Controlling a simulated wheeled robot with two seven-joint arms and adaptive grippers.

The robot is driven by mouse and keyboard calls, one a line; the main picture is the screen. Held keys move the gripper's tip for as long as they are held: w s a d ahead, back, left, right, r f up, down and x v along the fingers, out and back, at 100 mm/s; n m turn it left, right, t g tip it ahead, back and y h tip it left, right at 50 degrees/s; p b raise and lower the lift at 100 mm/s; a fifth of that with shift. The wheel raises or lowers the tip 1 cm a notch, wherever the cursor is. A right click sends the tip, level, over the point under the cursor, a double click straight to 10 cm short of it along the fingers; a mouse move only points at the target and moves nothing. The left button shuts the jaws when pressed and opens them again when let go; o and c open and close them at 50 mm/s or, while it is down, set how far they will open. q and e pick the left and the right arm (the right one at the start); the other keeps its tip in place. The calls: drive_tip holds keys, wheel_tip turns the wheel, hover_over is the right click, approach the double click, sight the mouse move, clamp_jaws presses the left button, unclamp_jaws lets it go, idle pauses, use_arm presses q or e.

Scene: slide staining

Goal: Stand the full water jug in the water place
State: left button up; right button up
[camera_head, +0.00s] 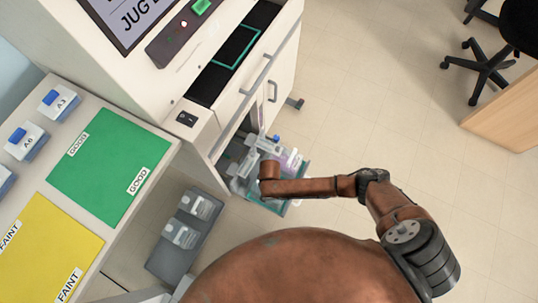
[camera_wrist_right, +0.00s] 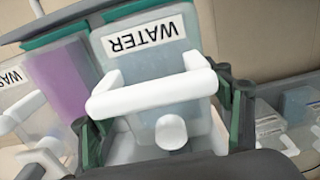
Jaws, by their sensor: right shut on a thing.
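The water jug (camera_wrist_right: 150,62) is a clear container with a WATER label and a white handle, seen upside down in the right wrist view. My right gripper (camera_wrist_right: 163,125) has its dark green-edged fingers on either side of the jug and is shut on it. A jug with purple contents (camera_wrist_right: 62,80) stands close beside it, its label partly cut off. In the head view my right arm reaches down to the teal-edged tray (camera_head: 272,205) at the cabinet's open lower front. The jugs crowd together there, and the arm partly hides them. My left gripper is not in view.
The white cabinet (camera_head: 283,75) has an open black-lined drawer (camera_head: 205,86) above the tray. A grey bin (camera_head: 165,262) with clear boxes lies left of the tray. A bench with green (camera_head: 110,168) and yellow mats is at left. The floor at right is clear up to a chair.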

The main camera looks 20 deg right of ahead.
drive_tip(key=shift+w, duration=0.1)
drive_tip(key=o, duration=2.1)
drive_tip(key=shift+f, duration=0.1)
drive_tip(key=shift+r, duration=0.4)
wheel_tip(320, 180, up, 6)
drive_tip(key=p, duration=0.3)
drive_tip(key=shift+f, duration=0.2)
wheel_tip(320, 180, up, 5)
drive_tip(key=p, duration=0.2)
drive_tip(key=shift+r+p, duration=0.1)
drive_tip(key=shift+p, duration=0.25)
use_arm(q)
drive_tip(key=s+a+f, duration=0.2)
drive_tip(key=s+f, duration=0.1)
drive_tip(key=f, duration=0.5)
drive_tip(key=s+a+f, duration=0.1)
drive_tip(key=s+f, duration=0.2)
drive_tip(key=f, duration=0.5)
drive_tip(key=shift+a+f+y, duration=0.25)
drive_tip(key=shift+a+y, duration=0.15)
use_arm(e)
drive_tip(key=shift+r, duration=0.35)
